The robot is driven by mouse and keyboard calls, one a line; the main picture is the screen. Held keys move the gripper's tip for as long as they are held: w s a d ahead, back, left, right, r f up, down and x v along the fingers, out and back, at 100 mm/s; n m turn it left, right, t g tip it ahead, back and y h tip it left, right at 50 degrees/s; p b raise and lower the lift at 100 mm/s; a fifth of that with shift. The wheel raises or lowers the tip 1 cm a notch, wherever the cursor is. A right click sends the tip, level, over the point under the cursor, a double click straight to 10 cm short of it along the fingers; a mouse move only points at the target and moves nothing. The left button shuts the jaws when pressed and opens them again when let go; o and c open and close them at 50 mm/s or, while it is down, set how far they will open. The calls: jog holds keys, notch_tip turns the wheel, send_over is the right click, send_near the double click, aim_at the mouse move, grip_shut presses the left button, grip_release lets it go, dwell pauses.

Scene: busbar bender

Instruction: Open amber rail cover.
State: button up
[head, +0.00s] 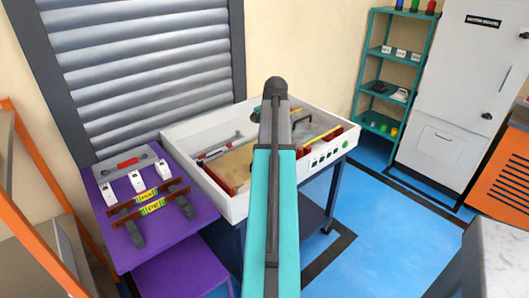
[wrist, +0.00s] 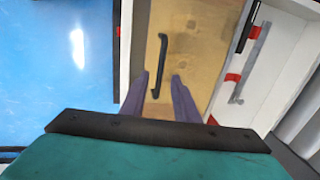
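The amber rail cover (wrist: 195,42) is a flat wood-toned panel with a black bar handle (wrist: 160,62), seen in the wrist view. In the head view the panel (head: 236,163) shows inside the white tray, partly hidden behind my arm. My gripper (wrist: 161,80) has two purple fingers, spread apart with a gap between them. The fingers point at the panel, and the handle's lower end appears between them in the picture. I cannot tell whether they touch it. My gripper is hidden by the arm in the head view.
The white tray (head: 232,207) stands on a dark stand, with a grey bar with red bands (wrist: 248,68) beside the panel. A purple table (head: 204,210) with parts is at left. A green shelf (head: 371,118) and grey cabinet (head: 447,95) stand at right. Blue floor (head: 385,222) is clear between.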

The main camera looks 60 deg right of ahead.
jog(key=shift+w+d+f, duration=0.1)
jog(key=shift+w+f, duration=0.05)
jog(key=shift+f, duration=0.6)
jog(key=shift+w+f, duration=0.15)
jog(key=shift+f, duration=0.6)
grip_shut()
